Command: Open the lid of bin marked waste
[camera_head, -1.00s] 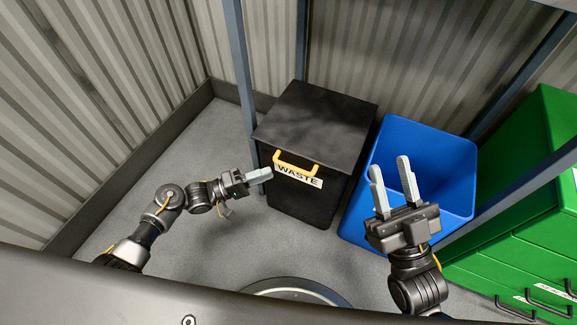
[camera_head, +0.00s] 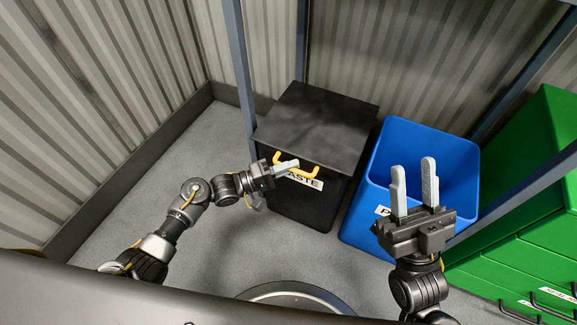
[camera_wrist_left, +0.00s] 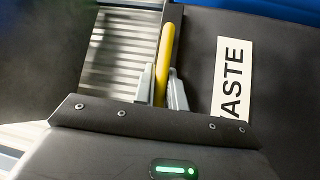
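The black waste bin (camera_head: 305,204) stands against the back wall with its flat dark lid (camera_head: 315,122) shut. A yellow handle (camera_head: 312,172) sits at the front of the lid, above the white WASTE label (camera_head: 305,182). My left gripper (camera_head: 287,166) is at the left part of this handle. In the left wrist view the yellow bar (camera_wrist_left: 166,55) runs between the two fingertips (camera_wrist_left: 163,88); the fingers stand apart on either side of it, and firm contact cannot be seen. My right gripper (camera_head: 414,190) is open and empty, in front of the blue bin.
An open blue bin (camera_head: 460,165) stands right of the waste bin. Green drawers (camera_head: 535,245) with dark handles are at the far right. Blue-grey posts (camera_head: 239,75) rise beside the bins. Grey floor (camera_head: 190,145) is free on the left.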

